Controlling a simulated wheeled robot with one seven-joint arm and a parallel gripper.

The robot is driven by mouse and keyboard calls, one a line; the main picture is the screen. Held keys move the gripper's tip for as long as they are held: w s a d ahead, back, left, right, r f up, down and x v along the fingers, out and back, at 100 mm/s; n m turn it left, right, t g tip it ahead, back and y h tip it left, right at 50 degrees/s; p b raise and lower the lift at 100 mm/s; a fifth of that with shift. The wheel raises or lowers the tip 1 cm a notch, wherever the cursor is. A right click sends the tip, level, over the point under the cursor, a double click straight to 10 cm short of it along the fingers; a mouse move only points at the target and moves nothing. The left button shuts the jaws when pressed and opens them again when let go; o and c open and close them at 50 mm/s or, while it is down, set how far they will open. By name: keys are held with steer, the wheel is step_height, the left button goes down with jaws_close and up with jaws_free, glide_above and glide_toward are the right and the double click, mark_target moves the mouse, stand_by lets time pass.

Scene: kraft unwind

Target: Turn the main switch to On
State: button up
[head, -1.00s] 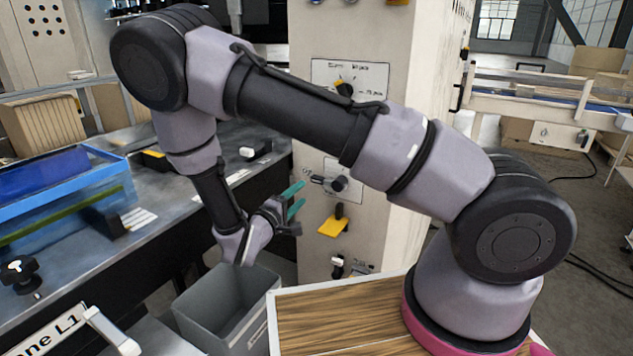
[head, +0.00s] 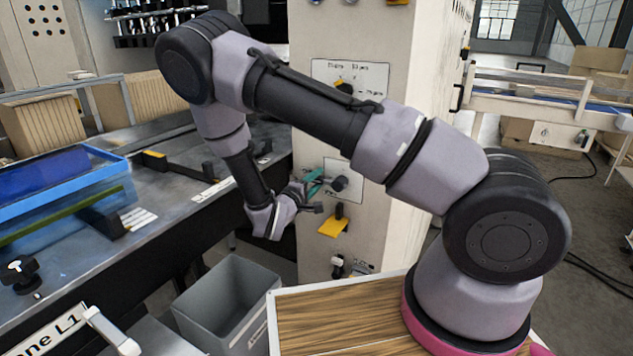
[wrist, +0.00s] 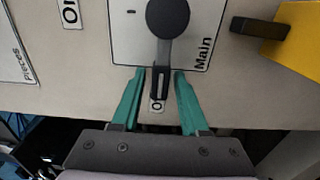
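The main switch is a dark round knob with a lever (wrist: 167,25) on a white plate marked "Main" (wrist: 203,52). In the wrist view its lever points down toward my gripper. My gripper (wrist: 155,78) is open, with its green fingers on either side of the lever's end; I cannot tell whether they touch it. A small label by the lever tip is partly hidden, and another label beginning "O" (wrist: 70,13) is cut off by the frame. In the head view, the switch knob (head: 339,183) sits on the cream cabinet, just right of my gripper (head: 315,190).
A grey bin (head: 225,305) stands below my gripper. A dark workbench (head: 185,205) lies to the left.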

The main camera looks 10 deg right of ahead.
jaws_close()
stand_by(1.2)
